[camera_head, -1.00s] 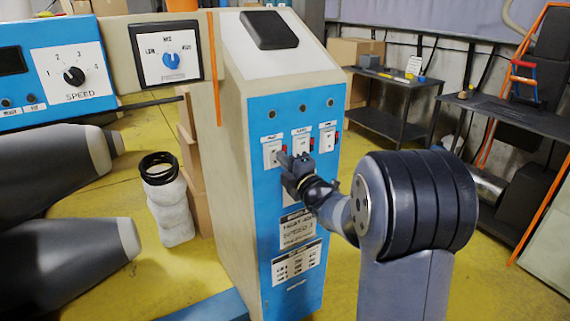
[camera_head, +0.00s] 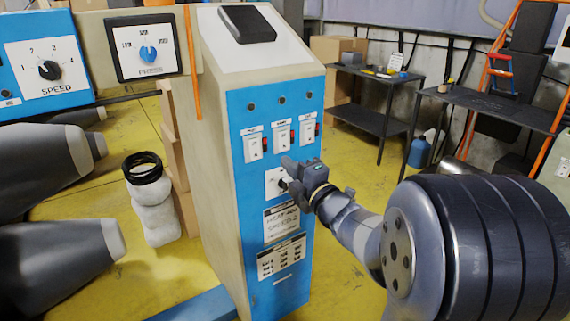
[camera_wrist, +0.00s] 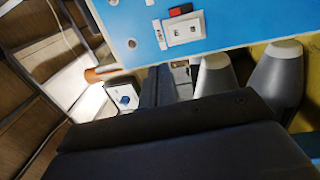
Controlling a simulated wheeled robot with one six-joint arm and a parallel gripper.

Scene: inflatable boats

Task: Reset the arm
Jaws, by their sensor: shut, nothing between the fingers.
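My gripper (camera_head: 290,172) is shut and empty. In the head view it is in front of the blue face of the control cabinet (camera_head: 240,220), below the row of white switches and by a white plate with a dark knob (camera_head: 276,183). I cannot tell whether it touches the cabinet. In the wrist view the dark gripper body fills the lower part, and a white switch plate (camera_wrist: 183,30) with a red piece shows on the blue face above it.
The cabinet stands close to the arm. Dark tables (camera_head: 375,100) stand at the back right. Yellow floor (camera_head: 345,180) is clear between cabinet and tables.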

